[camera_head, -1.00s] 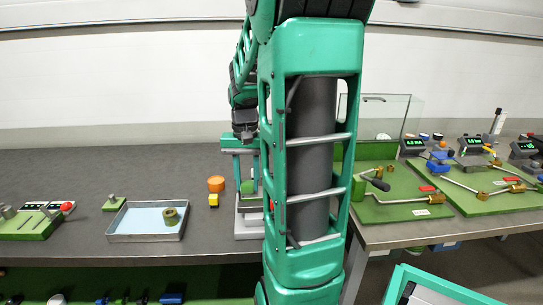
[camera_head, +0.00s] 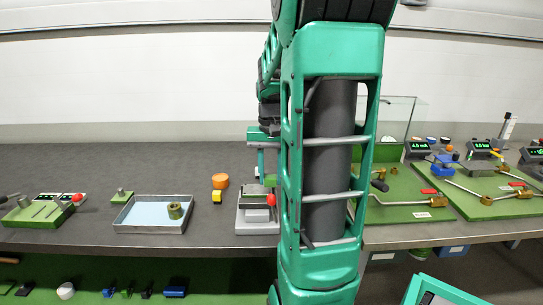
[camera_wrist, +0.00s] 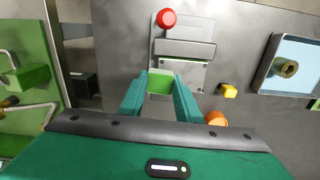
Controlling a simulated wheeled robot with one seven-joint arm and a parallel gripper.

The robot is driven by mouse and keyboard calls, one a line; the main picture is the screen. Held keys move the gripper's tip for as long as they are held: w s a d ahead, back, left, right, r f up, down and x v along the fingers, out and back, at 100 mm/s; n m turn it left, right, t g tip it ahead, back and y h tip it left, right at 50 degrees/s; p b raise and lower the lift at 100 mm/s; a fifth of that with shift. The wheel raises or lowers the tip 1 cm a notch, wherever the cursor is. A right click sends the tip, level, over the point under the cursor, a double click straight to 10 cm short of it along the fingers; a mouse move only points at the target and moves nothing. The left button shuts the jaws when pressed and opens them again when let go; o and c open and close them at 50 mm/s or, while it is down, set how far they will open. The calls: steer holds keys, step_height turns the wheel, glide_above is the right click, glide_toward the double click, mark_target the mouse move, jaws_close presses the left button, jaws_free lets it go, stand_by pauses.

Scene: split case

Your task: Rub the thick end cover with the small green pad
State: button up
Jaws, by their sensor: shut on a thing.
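My gripper (camera_wrist: 160,94) is shut on a small green pad (camera_wrist: 160,82), which shows between the two fingertips in the wrist view. The pad appears over the near left corner of a flat grey plate (camera_wrist: 186,74) with small holes, on a bench fixture. Whether it touches the plate I cannot tell. This plate may be the thick end cover, but I cannot be sure. In the head view my arm hides most of the gripper; the fixture (camera_head: 250,220) shows just left of the arm.
A red knob (camera_wrist: 166,18) and grey bar (camera_wrist: 185,49) are on the fixture. A yellow block (camera_head: 217,196) and orange cylinder (camera_head: 220,180) stand left of it. A shallow tray (camera_head: 150,228) holds an olive ring (camera_head: 175,210). Green boards with pipework (camera_head: 400,205) are to the right.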

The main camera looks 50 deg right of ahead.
step_height(320, 180, up, 2)
steer(key=shift+s+d+r, duration=0.1)
steer(key=shift+d, duration=0.05)
steer(key=shift+r, duration=2.3)
steer(key=shift+s, duration=0.1)
